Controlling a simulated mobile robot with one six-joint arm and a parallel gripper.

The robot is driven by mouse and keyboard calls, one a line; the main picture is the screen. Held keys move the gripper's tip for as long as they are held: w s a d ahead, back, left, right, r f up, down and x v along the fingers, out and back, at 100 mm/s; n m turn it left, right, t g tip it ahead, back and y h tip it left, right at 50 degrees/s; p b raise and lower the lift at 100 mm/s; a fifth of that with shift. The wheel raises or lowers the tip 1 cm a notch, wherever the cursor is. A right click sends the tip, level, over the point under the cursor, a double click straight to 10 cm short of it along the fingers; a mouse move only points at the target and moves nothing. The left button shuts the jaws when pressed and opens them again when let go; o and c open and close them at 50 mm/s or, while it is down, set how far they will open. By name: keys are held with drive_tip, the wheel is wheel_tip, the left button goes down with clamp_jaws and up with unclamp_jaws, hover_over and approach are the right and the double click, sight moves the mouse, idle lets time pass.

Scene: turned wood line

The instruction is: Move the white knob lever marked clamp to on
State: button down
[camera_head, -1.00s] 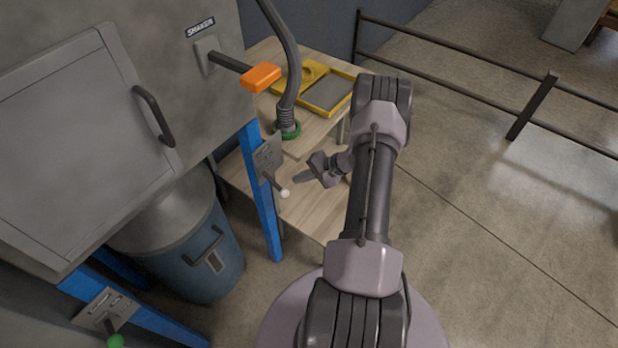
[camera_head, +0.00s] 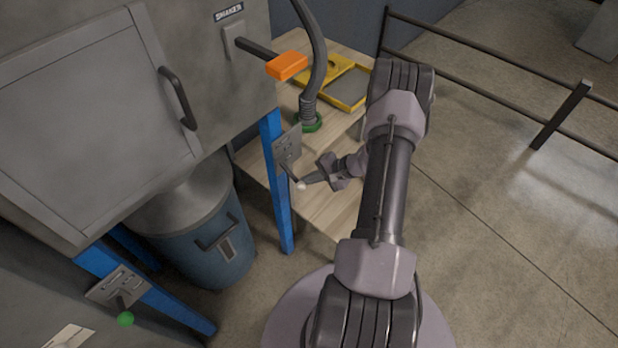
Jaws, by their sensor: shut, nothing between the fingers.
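The white knob lever (camera_head: 301,186) sticks out from a small grey plate (camera_head: 287,146) on the blue post under the grey cabinet. Its short dark arm slopes down to the right and ends in the white ball. The plate's marks are too small to read. My gripper (camera_head: 307,180) is shut and empty, reaching in from the right, with its fingertips right at the white knob. I cannot tell whether they touch it.
An orange-handled lever (camera_head: 286,65) labelled shaker juts from the cabinet above. A green-knobbed lever (camera_head: 125,318) is at lower left. A blue bin (camera_head: 210,245) stands left of the post. A hose (camera_head: 315,70) and yellow trays (camera_head: 348,97) are on the wooden table (camera_head: 325,205).

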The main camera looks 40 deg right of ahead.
drive_tip(key=shift+s+r+g+p, duration=0.15)
drive_tip(key=shift+r+g+p, duration=0.25)
drive_tip(key=shift+r+p, duration=0.15)
wheel_tip(320, 180, up, 9)
drive_tip(key=g+p, duration=0.4)
drive_tip(key=p, duration=0.4)
drive_tip(key=shift+w+m+g+h, duration=0.35)
drive_tip(key=shift+m+g+h, duration=0.05)
